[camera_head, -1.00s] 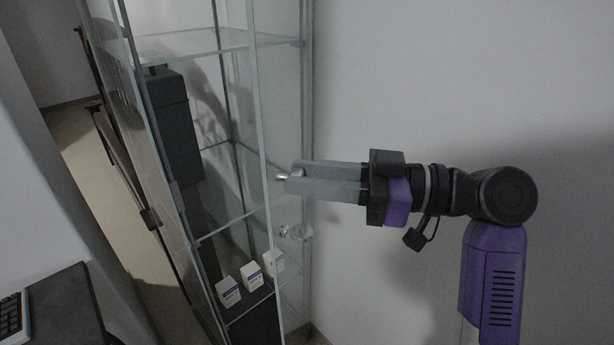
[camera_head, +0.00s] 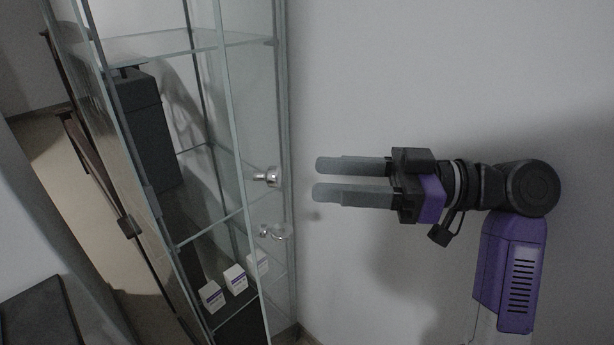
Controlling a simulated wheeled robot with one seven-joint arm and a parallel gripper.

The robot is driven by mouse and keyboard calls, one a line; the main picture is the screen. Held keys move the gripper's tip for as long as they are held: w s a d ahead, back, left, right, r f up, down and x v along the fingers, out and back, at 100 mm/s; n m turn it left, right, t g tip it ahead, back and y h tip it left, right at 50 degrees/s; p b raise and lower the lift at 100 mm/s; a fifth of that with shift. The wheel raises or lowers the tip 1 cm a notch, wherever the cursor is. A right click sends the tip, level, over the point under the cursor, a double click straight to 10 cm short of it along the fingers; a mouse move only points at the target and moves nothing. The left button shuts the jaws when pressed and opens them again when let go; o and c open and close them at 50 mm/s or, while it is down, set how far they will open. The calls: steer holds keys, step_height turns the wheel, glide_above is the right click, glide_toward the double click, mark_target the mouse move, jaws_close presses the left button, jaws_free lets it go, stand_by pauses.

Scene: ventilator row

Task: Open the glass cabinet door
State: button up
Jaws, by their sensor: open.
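The glass cabinet (camera_head: 205,130) stands at the left of the head view, with clear panes and thin metal edges. Its door is a tall glass pane (camera_head: 248,110) facing my arm. A silver knob (camera_head: 267,177) sticks out near the door's edge. A second, clear-looking round shape (camera_head: 275,232) shows below it; I cannot tell whether it is a reflection. My gripper (camera_head: 318,178) is open and empty, right of the knob and apart from it, with its two grey fingers pointing left at the cabinet.
Inside the cabinet are a dark box (camera_head: 146,130) and several small white cartons (camera_head: 235,279) on a lower shelf. A plain wall (camera_head: 400,80) lies behind my arm. A dark surface (camera_head: 45,315) is at the lower left.

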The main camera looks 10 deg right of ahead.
steer(key=shift+s+d, duration=0.2)
steer(key=shift+d, duration=0.35)
steer(key=shift+c, duration=0.5)
